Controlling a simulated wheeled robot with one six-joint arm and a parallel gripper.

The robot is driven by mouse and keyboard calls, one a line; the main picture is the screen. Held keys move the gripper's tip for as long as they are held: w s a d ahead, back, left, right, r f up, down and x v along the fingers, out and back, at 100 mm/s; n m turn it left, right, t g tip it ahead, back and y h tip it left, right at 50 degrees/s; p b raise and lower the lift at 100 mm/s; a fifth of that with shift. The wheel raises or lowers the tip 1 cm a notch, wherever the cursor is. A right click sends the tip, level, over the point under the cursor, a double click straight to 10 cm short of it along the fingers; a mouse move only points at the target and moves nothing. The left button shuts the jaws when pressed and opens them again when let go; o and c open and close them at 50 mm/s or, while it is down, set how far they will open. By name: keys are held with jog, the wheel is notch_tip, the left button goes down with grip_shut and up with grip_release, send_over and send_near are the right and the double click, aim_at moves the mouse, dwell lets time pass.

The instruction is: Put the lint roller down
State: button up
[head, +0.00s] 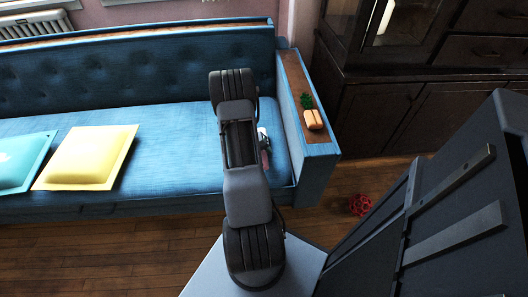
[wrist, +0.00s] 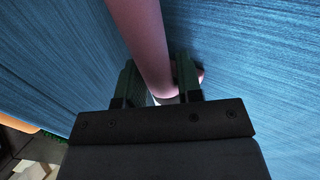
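The lint roller (wrist: 143,35) shows in the wrist view as a smooth pink bar, with a small white part (wrist: 166,99) low between the fingers. My gripper (wrist: 159,82) has its two dark green fingers against either side of the bar, so it looks shut on it. Blue sofa fabric (wrist: 245,60) lies close behind. In the head view my arm hides most of the gripper. A small pink and white patch (head: 265,157) shows beside the arm over the right end of the sofa seat (head: 170,125). Whether the roller touches the seat I cannot tell.
A yellow cushion (head: 88,157) and a teal cushion (head: 22,162) lie on the seat's left. The sofa's right armrest (head: 294,82) carries a small plant (head: 307,101) and an orange-tan object (head: 313,120). A red ball (head: 360,205) lies on the floor near a dark cabinet (head: 375,118).

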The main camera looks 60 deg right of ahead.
jog(key=shift+o, duration=1.4)
